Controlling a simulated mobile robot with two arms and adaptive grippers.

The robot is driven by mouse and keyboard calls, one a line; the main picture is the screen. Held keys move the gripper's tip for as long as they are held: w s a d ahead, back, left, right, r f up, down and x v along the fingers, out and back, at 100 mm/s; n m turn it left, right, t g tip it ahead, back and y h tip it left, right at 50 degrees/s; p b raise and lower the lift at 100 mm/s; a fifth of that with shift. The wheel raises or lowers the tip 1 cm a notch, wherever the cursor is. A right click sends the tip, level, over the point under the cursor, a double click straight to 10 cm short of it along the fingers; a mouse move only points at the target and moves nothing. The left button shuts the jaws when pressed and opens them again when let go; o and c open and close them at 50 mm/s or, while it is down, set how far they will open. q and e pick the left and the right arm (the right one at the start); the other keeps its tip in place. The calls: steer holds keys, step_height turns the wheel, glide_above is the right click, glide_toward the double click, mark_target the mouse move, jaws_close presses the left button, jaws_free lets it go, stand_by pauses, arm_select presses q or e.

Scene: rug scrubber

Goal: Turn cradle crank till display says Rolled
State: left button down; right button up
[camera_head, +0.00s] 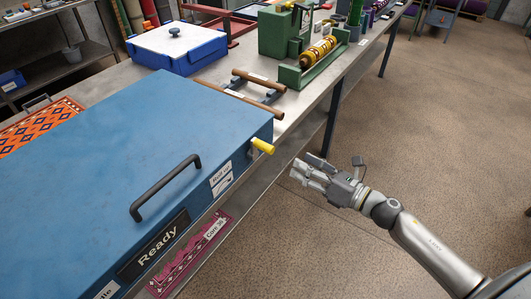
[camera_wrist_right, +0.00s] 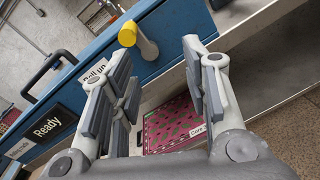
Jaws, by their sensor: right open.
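The cradle is a large blue box (camera_head: 110,135) with a black handle (camera_head: 165,188) on its lid. Its front display (camera_head: 153,245) reads "Ready", and the display (camera_wrist_right: 47,126) reads the same in the right wrist view. The crank has a yellow knob (camera_head: 262,146) at the box's right front corner. In the right wrist view the yellow knob (camera_wrist_right: 128,34) sits on a grey arm beside a "Roll up" label (camera_wrist_right: 96,72). My right gripper (camera_head: 301,172) is open and empty, to the right of the knob and apart from it. My left gripper is out of view.
A patterned red rug (camera_head: 190,258) lies on the shelf below the box. A green machine with a yellow roller (camera_head: 318,52), a blue-and-white box (camera_head: 177,45) and wooden rollers (camera_head: 240,97) stand behind on the bench. The floor at right is clear.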

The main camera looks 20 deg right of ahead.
mark_target(271, 146)
steer(key=a+r+n, duration=0.1)
steer(key=w+a+r+n+y+p, duration=0.1)
steer(key=a, duration=0.1)
steer(key=w+a+r+n, duration=0.1)
steer(key=shift+w+a+r+g, duration=0.2)
steer(key=shift+a+r+g, duration=0.05)
steer(key=shift+g, duration=0.05)
steer(key=p+x, duration=0.2)
steer(key=x, duration=0.3)
steer(key=shift+w+a, duration=0.1)
steer(key=shift+x, duration=0.85)
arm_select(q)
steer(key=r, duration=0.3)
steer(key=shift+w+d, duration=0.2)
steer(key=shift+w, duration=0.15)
arm_select(e)
steer(key=shift+f, duration=0.15)
jaws_close()
